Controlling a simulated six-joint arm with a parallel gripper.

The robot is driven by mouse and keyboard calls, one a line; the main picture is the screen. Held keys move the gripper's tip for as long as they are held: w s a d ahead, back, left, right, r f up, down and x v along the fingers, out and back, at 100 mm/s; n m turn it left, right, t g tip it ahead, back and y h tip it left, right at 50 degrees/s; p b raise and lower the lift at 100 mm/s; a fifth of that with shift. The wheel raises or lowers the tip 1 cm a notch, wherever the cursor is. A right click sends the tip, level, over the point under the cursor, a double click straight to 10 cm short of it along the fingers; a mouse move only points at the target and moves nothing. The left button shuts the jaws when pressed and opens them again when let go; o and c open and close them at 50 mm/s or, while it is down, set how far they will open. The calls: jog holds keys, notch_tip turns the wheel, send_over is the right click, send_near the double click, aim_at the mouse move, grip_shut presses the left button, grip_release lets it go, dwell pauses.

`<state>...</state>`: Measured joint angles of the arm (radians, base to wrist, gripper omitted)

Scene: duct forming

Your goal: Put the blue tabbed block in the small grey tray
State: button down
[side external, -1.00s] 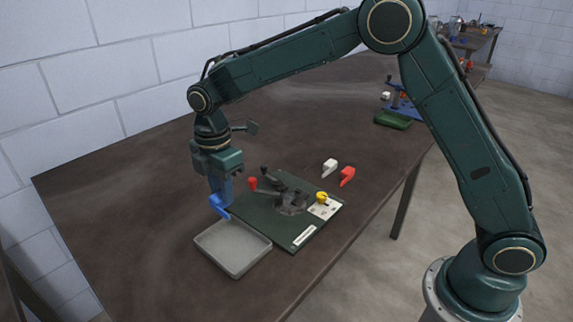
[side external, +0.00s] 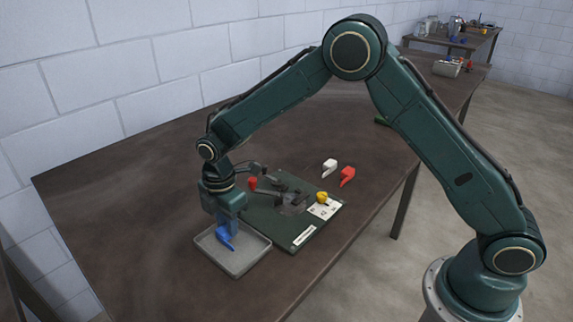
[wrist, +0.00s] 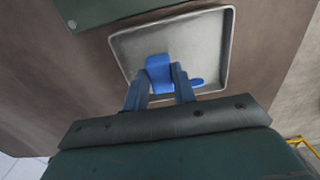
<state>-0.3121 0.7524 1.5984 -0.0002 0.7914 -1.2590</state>
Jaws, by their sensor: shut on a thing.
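The blue tabbed block (side external: 226,243) is between the fingers of my gripper (side external: 226,230), which is shut on it. In the side view the block is over the small grey tray (side external: 250,262), low down; I cannot tell whether it touches the tray floor. The wrist view shows the blue block (wrist: 160,74) between my gripper's fingertips (wrist: 160,82), with the grey tray (wrist: 215,40) behind it. The block's tab shows to the right of the right finger. My gripper and the block hide part of the tray.
A dark green board (side external: 297,230) with a clamp fixture and a yellow piece (side external: 321,197) lies right of the tray. A white block (side external: 329,167) and a red block (side external: 347,176) lie beyond it. The table left of the tray is clear.

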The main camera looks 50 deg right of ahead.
jog(key=shift+f, duration=0.85)
jog(key=shift+f, duration=0.1)
jog(key=c, duration=1.1)
grip_release()
jog(key=shift+c, duration=0.2)
notch_tip(320, 180, up, 12)
jog(key=shift+r, duration=0.2)
